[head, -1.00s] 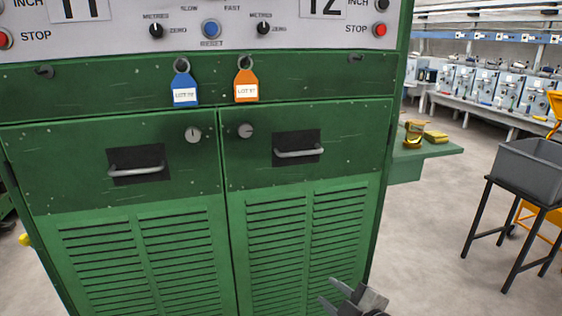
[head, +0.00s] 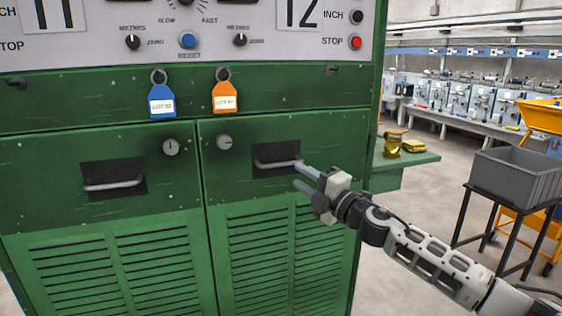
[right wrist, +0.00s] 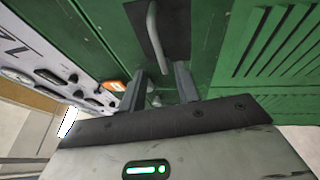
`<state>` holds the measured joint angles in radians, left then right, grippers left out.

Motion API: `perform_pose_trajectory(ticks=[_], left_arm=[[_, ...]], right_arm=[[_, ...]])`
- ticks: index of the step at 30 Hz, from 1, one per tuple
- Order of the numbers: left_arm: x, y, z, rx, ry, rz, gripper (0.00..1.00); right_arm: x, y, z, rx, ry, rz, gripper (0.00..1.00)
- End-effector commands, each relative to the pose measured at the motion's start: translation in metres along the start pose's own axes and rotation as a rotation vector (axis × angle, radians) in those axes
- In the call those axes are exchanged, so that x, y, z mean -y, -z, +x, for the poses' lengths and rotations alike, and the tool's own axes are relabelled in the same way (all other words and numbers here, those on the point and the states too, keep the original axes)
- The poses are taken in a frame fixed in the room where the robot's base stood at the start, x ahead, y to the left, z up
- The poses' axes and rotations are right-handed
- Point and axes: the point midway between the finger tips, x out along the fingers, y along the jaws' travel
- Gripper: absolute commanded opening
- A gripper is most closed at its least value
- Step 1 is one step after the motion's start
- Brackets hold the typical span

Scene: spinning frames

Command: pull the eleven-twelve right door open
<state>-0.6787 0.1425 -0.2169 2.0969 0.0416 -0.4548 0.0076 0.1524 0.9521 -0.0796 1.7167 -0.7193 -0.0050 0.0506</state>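The right door (head: 232,185) of the green eleven-twelve cabinet is shut, flush beside the left door (head: 60,210). Its grey bar handle (head: 275,165) crosses a dark recess in the upper part. My right gripper (head: 299,175) is open at the right end of this handle, with one finger above the other. In the right wrist view, the handle (right wrist: 154,35) lies just ahead of my two parted fingers (right wrist: 159,75), its near end between their tips. I cannot tell whether they touch it. My left gripper is not in view.
A blue tag (head: 161,100) and an orange tag (head: 225,97) hang above the doors. Right of the cabinet, a green shelf (head: 408,161) holds small yellow items. A grey bin (head: 515,175) stands on a black stand farther right. Open floor lies between.

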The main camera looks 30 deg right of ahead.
Motion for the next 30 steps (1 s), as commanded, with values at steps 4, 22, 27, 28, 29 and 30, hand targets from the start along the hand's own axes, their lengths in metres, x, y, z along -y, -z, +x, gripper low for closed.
perform_pose_trajectory(ticks=[4,22,27,28,29,30], left_arm=[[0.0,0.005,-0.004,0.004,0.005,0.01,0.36],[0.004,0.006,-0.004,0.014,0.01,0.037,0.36],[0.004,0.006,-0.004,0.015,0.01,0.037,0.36],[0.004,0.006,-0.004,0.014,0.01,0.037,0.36],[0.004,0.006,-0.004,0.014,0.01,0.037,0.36],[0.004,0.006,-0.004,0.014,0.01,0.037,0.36]], right_arm=[[-0.004,-0.001,0.027,0.001,-0.004,0.003,0.32],[0.0,0.001,0.08,-0.001,0.0,0.001,0.32],[0.001,0.001,0.08,-0.001,0.001,0.001,0.29],[0.001,0.001,0.08,-0.001,0.001,0.001,0.21],[0.001,0.001,0.08,-0.001,0.001,0.001,0.13],[0.001,0.0,0.08,-0.001,0.001,0.001,0.01]])
